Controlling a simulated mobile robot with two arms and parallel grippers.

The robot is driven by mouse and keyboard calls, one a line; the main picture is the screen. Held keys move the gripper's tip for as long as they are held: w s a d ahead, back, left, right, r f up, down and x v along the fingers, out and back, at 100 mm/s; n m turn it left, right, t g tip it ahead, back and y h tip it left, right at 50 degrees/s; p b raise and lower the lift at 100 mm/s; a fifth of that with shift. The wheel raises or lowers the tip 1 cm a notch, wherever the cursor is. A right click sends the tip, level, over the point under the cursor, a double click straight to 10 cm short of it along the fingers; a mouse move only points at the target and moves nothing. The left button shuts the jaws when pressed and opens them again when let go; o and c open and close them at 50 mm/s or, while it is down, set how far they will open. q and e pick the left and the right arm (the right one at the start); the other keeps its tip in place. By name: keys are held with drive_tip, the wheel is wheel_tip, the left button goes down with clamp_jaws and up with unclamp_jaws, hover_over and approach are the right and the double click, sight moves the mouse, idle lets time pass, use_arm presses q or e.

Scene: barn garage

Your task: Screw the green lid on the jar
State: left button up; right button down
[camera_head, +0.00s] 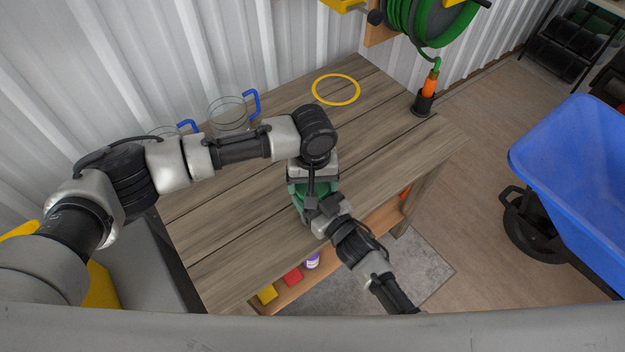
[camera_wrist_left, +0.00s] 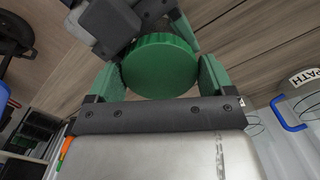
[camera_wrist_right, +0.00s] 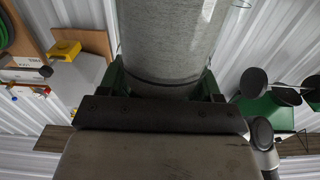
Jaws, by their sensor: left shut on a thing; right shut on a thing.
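The green lid (camera_wrist_left: 160,66) shows from above in the left wrist view, round with a ribbed rim. My left gripper (camera_wrist_left: 158,62) is shut around it, one green finger on each side. In the right wrist view a grey, cloudy cylinder, apparently the jar (camera_wrist_right: 172,40), stands between the fingers of my right gripper (camera_wrist_right: 165,84), which is shut on it. In the head view my left gripper (camera_head: 313,185) and right gripper (camera_head: 318,206) meet at the same place above the table. The arms hide most of the jar there, and I cannot tell how the lid sits on it.
The wooden table (camera_head: 225,230) has two clear mugs with blue handles (camera_head: 228,114) at the back left and a yellow ring (camera_head: 336,89) at the back. A black holder (camera_head: 422,103) stands at the right corner. A blue wheelbarrow (camera_head: 580,160) is on the right.

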use_arm(q)
drive_tip(key=o, duration=0.9)
drive_tip(key=shift+c, duration=0.2)
drive_tip(key=shift+r, duration=2.3)
wheel_tip(320, 180, up, 4)
drive_tip(key=n, duration=0.6)
drive_tip(key=shift+f, duration=0.25)
